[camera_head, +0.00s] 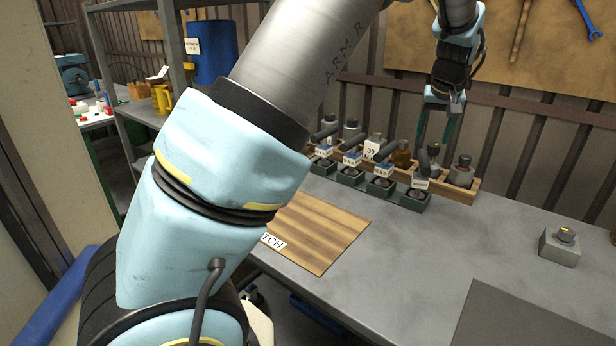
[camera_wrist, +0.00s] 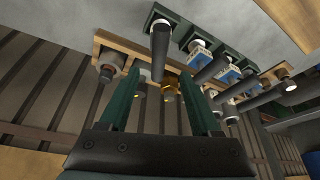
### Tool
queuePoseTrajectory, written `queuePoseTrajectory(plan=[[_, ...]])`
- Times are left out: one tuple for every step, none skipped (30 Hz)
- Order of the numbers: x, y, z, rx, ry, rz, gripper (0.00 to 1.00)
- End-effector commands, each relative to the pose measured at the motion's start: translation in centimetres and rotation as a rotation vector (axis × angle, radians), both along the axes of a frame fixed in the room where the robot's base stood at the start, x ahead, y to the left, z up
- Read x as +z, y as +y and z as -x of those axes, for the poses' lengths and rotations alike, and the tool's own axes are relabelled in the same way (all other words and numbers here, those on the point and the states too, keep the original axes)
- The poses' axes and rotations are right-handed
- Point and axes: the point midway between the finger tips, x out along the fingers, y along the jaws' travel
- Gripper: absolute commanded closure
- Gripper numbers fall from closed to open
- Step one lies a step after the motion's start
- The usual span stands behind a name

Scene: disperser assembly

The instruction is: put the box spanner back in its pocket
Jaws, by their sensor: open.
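My gripper (camera_head: 436,125) is open and empty, its two green fingers pointing down over the back of the bench. Its fingers also show in the wrist view (camera_wrist: 158,105), spread apart. A row of several green pockets (camera_head: 414,203) stands on the bench below it, each with a dark cylindrical tool handle rising from it. The rightmost handle (camera_head: 424,161) is just below my gripper; a handle in the wrist view (camera_wrist: 160,50) appears between the finger lines, beyond the tips. I cannot tell which tool is the box spanner. Small blue-and-white labels are too small to read.
A wooden rack (camera_head: 474,190) with several bottles runs behind the pockets, close to my fingers. A wooden mat (camera_head: 318,232) lies front left. A grey block with a knob (camera_head: 560,246) and a dark mat (camera_head: 530,318) are to the right. The bench middle is clear.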

Motion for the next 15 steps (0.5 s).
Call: queuePoseTrajectory(plan=[[0.0, 0.9, -0.4, 0.009, 0.004, -0.001, 0.36], [-0.1, 1.7, -0.6, 0.017, 0.009, -0.002, 0.36], [-0.3, 3.2, -1.0, 0.029, 0.019, -0.004, 0.36], [-0.5, 4.7, -1.3, 0.040, 0.028, -0.008, 0.36], [-0.7, 6.4, -1.6, 0.053, 0.038, -0.009, 0.36], [-1.1, 9.1, -2.0, 0.073, 0.055, -0.012, 0.36], [-1.4, 11.3, -2.1, 0.088, 0.068, -0.014, 0.36], [-1.7, 13.7, -2.0, 0.102, 0.082, -0.017, 0.36], [-2.1, 16.8, -1.8, 0.121, 0.101, -0.019, 0.36], [-2.5, 19.1, -1.4, 0.134, 0.115, -0.021, 0.36], [-2.8, 21.3, -0.9, 0.145, 0.126, -0.023, 0.36], [-3.2, 24.0, -0.1, 0.159, 0.142, -0.025, 0.36], [-3.5, 26.0, 0.7, 0.170, 0.153, -0.025, 0.36], [-3.8, 28.0, 1.6, 0.181, 0.164, -0.027, 0.36], [-4.2, 30.4, 2.9, 0.192, 0.177, -0.029, 0.36]])
